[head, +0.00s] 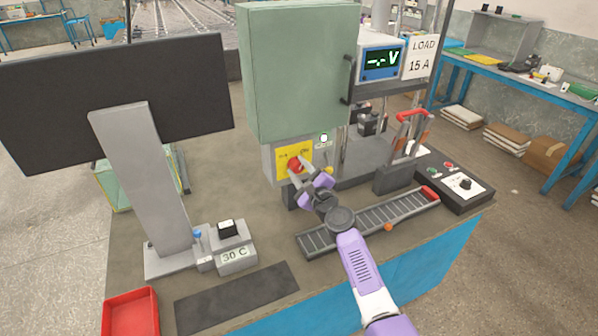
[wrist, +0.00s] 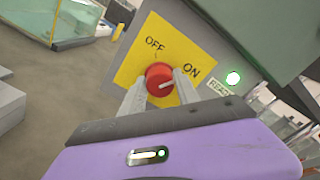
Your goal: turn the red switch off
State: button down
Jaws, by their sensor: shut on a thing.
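The red switch (head: 295,165) is a round red knob on a yellow plate (head: 284,153) on the front of a grey box under the green cabinet. In the wrist view the red knob (wrist: 159,79) shows between my two fingers, with OFF printed above it and ON to its right on the yellow plate (wrist: 180,45). A pale mark on the knob points towards ON. My gripper (head: 302,172) is shut on the red switch, one finger on each side. It also fills the lower part of the wrist view (wrist: 160,90).
A lit green lamp (wrist: 233,78) sits right of the plate. The green cabinet (head: 300,70) overhangs the switch. A ribbed conveyor (head: 370,222) lies right of my arm, and a dark monitor (head: 110,95) stands at left. A black-topped control box (head: 455,185) is at right.

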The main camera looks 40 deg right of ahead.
jog(key=n+b, duration=0.2)
jog(key=n, duration=0.2)
jog(key=shift+f+n, duration=0.15)
jog(key=shift+n, duration=0.25)
jog(key=n+b, duration=0.2)
jog(key=n, duration=0.1)
jog(key=shift+n, duration=0.3)
jog(key=n+b, duration=0.2)
jog(key=n, duration=0.1)
jog(key=shift+b, duration=0.3)
jog(key=shift+n+b, duration=1.15)
jog(key=shift+n, duration=0.85)
jog(key=c, duration=0.9)
grip_release()
jog(key=shift+s, duration=0.1)
